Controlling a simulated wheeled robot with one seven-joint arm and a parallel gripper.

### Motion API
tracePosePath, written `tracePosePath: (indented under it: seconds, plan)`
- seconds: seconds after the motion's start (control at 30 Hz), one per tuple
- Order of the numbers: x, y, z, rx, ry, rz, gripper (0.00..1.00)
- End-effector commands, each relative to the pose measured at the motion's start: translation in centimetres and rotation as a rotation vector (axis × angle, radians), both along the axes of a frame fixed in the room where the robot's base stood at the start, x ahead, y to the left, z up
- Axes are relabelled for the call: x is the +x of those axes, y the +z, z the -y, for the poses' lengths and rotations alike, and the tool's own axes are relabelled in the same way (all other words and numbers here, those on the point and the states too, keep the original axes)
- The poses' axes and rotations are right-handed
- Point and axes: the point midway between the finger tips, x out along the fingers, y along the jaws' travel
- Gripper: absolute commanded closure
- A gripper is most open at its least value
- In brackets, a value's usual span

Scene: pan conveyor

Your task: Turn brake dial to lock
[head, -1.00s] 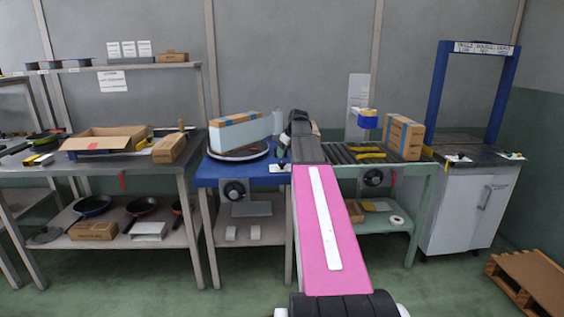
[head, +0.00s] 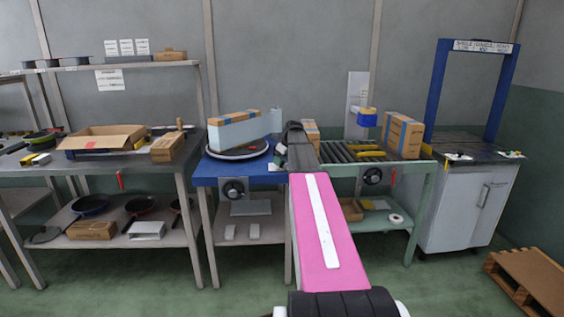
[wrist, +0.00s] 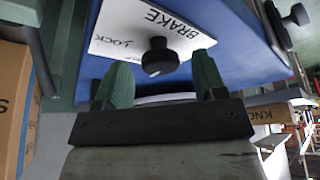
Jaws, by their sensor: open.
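The brake dial is a round black knob (wrist: 160,57) on a white plate (wrist: 113,34) marked BRAKE and LOCK, seen tilted in the wrist view. The plate lies on the blue surface of the turntable bench (wrist: 228,45). My gripper (wrist: 162,68) is open, with its two green fingers on either side of the knob in the picture. I cannot tell whether either finger touches it. In the head view my arm hides the knob and most of the gripper. Any pointer mark on the knob is too dark to read.
On the blue bench (head: 206,172), a long box (head: 237,130) stands on a round turntable (head: 238,154). To the right, a roller conveyor (head: 340,153) carries a taped carton (head: 403,134).

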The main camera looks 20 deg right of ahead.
Motion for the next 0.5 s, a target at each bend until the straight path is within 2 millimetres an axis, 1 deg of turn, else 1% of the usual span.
tracePosePath:
  seconds: [0.13,0.37,0.4,0.47,0.5]
  plan:
    - [0.16,-0.52,-0.11,0.0,0.0,-0.001,0.36]
    - [0.16,-0.52,-0.12,0.0,0.0,0.0,0.36]
    - [0.16,-0.52,-0.12,0.0,0.0,0.0,0.49]
    - [0.16,-0.51,-0.12,0.0,0.0,0.0,0.68]
    - [0.16,-0.51,-0.12,0.0,0.0,0.0,0.81]
